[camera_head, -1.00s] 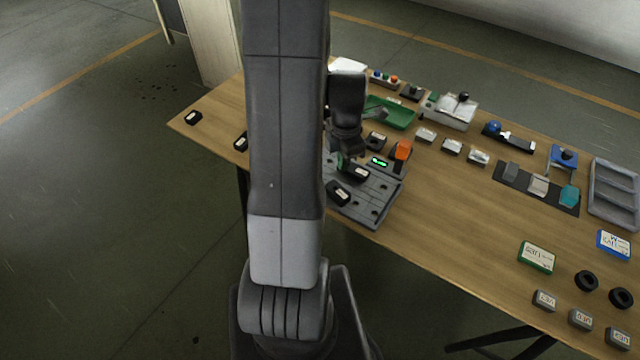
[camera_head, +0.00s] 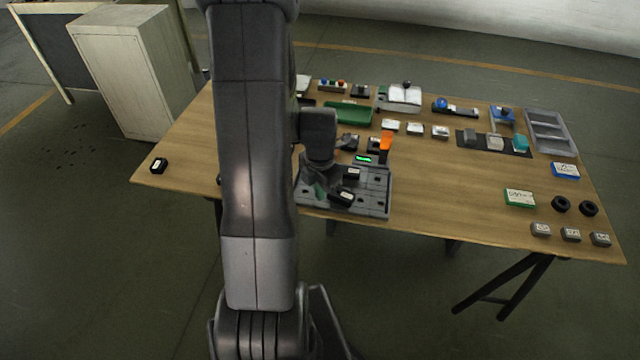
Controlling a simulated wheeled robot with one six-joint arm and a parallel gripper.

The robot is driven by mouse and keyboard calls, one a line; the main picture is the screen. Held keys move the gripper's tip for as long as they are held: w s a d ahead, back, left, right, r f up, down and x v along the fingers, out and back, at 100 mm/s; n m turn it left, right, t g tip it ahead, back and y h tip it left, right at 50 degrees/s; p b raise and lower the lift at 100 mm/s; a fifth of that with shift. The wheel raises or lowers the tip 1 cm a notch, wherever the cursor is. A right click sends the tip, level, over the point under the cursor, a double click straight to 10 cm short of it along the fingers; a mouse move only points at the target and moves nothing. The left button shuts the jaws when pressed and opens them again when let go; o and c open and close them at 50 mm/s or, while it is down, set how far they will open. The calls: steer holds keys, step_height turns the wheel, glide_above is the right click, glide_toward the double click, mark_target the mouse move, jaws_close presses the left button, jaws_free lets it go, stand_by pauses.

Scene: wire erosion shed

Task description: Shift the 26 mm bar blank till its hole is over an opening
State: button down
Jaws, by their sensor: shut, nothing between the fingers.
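A grey plate with dark openings (camera_head: 376,207) lies at the front edge of the wooden table. Two dark blocks with white labels are on it: a front block (camera_head: 343,198) and a rear block (camera_head: 352,173). The labels are too small to read, so I cannot tell which is the 26 mm bar blank, and I see no hole in either. My gripper (camera_head: 321,192) is shut and empty, low over the plate's left part, just left of the front block. I cannot tell whether it touches that block. My arm hides the plate's left side.
Behind the plate are a green-lit display (camera_head: 364,158), an orange piece (camera_head: 386,141) and a green tray (camera_head: 347,112). Grey labelled blocks (camera_head: 415,128) stand to the right. A dark labelled block (camera_head: 158,165) lies at the far left.

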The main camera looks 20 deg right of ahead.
mark_target(336, 196)
step_height(336, 196, down, 6)
steer(key=shift+f, duration=0.1)
steer(key=shift+w+d+r+p, duration=0.15)
steer(key=shift+w+d+p, duration=0.2)
steer(key=shift+d, duration=0.3)
steer(key=shift+w+d+r+p, duration=0.1)
steer(key=shift+d+p, duration=0.35)
steer(key=shift+d, duration=0.15)
steer(key=shift+w+d, duration=0.2)
steer(key=shift+d, duration=0.35)
steer(key=shift+f, duration=0.1)
steer(key=shift+d, duration=0.15)
steer(key=shift+w+d+f+b, duration=0.15)
steer(key=shift+w+d+b, duration=0.05)
steer(key=shift+d+b, duration=0.15)
steer(key=shift+w+d, duration=0.15)
steer(key=shift+d, duration=0.35)
steer(key=shift+a, duration=0.15)
